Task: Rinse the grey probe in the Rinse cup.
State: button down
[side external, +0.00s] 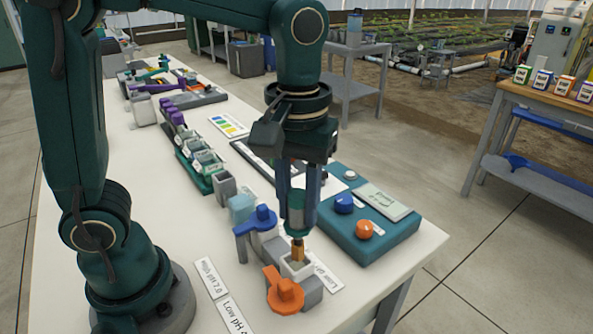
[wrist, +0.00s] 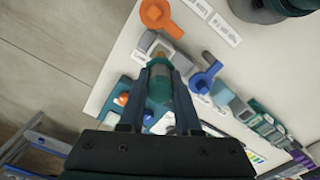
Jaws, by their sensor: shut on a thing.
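My gripper (side external: 299,215) points straight down in the side external view, shut on a teal cylindrical probe (side external: 299,203) with a brass-coloured tip. The tip is at the mouth of a small pale square cup (side external: 290,272) beside an orange lever (side external: 285,291); I cannot tell how deep it is. In the wrist view the fingers (wrist: 160,72) flank the teal body (wrist: 159,88). I see no plainly grey probe. No cup can be read as Rinse; a pale blue cup (side external: 241,208) stands behind the blue lever (side external: 262,217).
A teal box (side external: 375,248) with blue and orange knobs is close on the right. A grey cup (side external: 224,186) and a green rack (side external: 201,167) of vials stand farther back. Labels (side external: 210,277) lie at the left front. The white table's (side external: 378,291) right front corner is clear.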

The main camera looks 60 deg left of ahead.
aim_at(298, 194)
notch_tip(298, 194, up, 3)
notch_tip(298, 194, up, 5)
jog(key=shift+r, duration=0.15)
jog(key=a+n, duration=0.6)
jog(key=a, duration=1.4)
notch_tip(298, 194, down, 14)
jog(key=shift+d, duration=0.25)
jog(key=shift+r, duration=0.7)
jog(key=shift+f, duration=0.1)
